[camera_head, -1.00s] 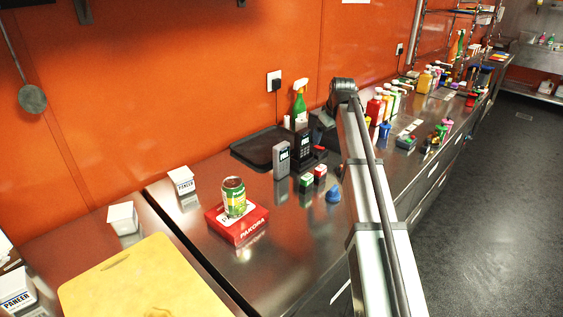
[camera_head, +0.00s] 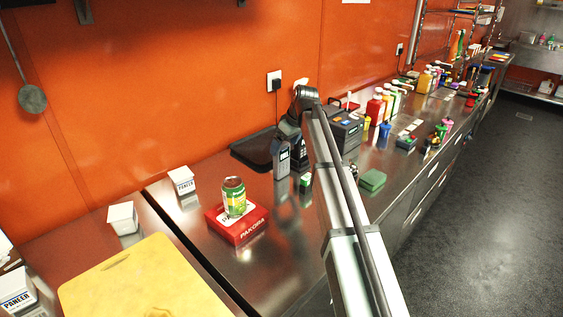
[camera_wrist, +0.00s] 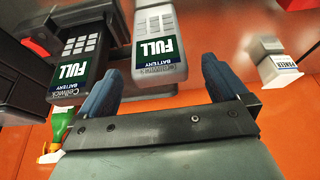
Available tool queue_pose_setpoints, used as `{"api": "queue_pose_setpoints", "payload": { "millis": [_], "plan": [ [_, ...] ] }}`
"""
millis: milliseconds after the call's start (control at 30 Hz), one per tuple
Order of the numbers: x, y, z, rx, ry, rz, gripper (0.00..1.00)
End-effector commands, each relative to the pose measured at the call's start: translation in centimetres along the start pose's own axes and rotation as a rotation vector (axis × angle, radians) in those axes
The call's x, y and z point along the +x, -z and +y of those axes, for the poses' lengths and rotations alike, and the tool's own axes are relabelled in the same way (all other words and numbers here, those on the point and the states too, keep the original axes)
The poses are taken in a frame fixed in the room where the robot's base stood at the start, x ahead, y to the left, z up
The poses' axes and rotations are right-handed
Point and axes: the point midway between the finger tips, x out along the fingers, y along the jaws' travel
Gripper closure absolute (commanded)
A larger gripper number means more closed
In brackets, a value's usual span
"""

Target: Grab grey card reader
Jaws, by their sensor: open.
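The grey card reader (camera_head: 282,160) stands upright on the steel counter in the head view, with a dark reader (camera_head: 300,155) close to its right. In the wrist view the grey reader (camera_wrist: 160,48) shows a light keypad and a screen reading FULL. The dark reader (camera_wrist: 75,62) is left of it, partly behind a finger. My gripper (camera_wrist: 160,68) is open, one blue finger on each side of the grey reader's lower picture end; I cannot tell whether they touch it. In the head view my gripper (camera_head: 288,131) is just above the grey reader, partly hidden by the wrist.
A black tray (camera_head: 250,150) lies behind the readers by the orange wall. A can (camera_head: 234,197) stands on a red pakora box (camera_head: 240,226) to the left. A dark machine (camera_head: 346,128) and a green block (camera_head: 372,181) are to the right.

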Motion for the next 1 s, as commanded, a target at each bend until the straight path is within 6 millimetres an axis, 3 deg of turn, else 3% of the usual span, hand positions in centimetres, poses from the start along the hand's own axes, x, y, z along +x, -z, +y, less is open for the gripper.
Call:
{"api": "queue_pose_setpoints", "payload": {
  "millis": [267, 600, 867, 1000],
  "plan": [
    [1.2, 0.2, 0.1, 0.0, 0.0, -0.001, 0.0],
    [5.2, 0.6, 0.2, 0.0, 0.0, 0.001, 0.0],
    [5.5, 0.6, 0.2, 0.0, -0.001, 0.002, 0.0],
    [5.5, 0.6, 0.2, 0.0, -0.001, 0.002, 0.12]
  ]
}}
